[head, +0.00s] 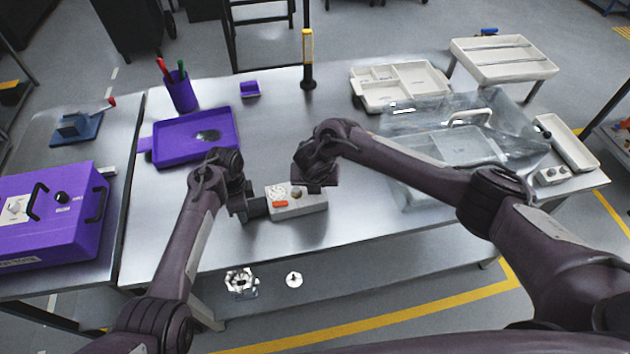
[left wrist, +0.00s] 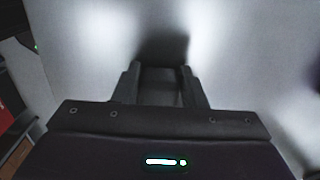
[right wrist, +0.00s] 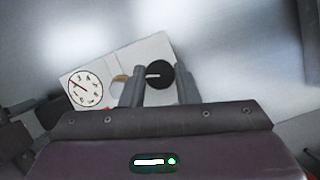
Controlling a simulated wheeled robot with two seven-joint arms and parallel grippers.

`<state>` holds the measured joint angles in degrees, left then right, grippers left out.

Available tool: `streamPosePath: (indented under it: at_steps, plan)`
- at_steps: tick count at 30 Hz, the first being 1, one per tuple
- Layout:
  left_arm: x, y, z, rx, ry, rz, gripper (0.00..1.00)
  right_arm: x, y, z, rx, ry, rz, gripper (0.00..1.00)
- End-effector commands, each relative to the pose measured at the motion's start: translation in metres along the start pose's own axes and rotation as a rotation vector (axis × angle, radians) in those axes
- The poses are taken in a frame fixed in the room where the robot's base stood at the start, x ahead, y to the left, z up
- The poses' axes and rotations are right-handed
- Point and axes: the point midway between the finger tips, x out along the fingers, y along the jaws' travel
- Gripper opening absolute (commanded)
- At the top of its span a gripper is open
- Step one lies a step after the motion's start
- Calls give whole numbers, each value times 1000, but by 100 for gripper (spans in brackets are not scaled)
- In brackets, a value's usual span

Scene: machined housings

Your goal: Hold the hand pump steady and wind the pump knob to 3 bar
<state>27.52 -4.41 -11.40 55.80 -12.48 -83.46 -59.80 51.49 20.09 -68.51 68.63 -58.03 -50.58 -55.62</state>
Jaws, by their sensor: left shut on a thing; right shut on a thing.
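The hand pump (head: 300,208) is a pale grey block near the table's front edge, with a round white gauge and an orange mark on top. My left gripper (head: 257,206) is shut on its left end; in the left wrist view its fingers (left wrist: 160,80) flank a dark, unclear area. My right gripper (head: 312,184) is above the pump's right part and hides the knob in the head view. In the right wrist view its fingers (right wrist: 158,88) are shut on the black pump knob (right wrist: 157,74), with a white line on it. The gauge (right wrist: 84,89) needle points up-left; its numbers are too small to read surely.
A purple tray (head: 162,157), pen cup (head: 182,95) and purple case (head: 45,225) are at left. A clear lidded box (head: 420,185), divided tray (head: 372,103) and small pale device (head: 552,176) are at right. Metal parts (head: 240,283) lie below the front edge.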

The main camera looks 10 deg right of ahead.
Motion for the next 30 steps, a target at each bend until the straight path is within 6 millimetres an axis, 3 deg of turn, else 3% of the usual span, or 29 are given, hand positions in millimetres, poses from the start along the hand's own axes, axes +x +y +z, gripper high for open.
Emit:
streamPosePath:
  at_steps: [8, 30]
  plan:
    - [0, 0, 0, -1, 0, 0, 3, 0, 2, 0, 53, 1, -21, 5]
    - [0, 0, 0, -1, 0, 0, 3, 0, 4, 2, 491, 0, -200, 5]
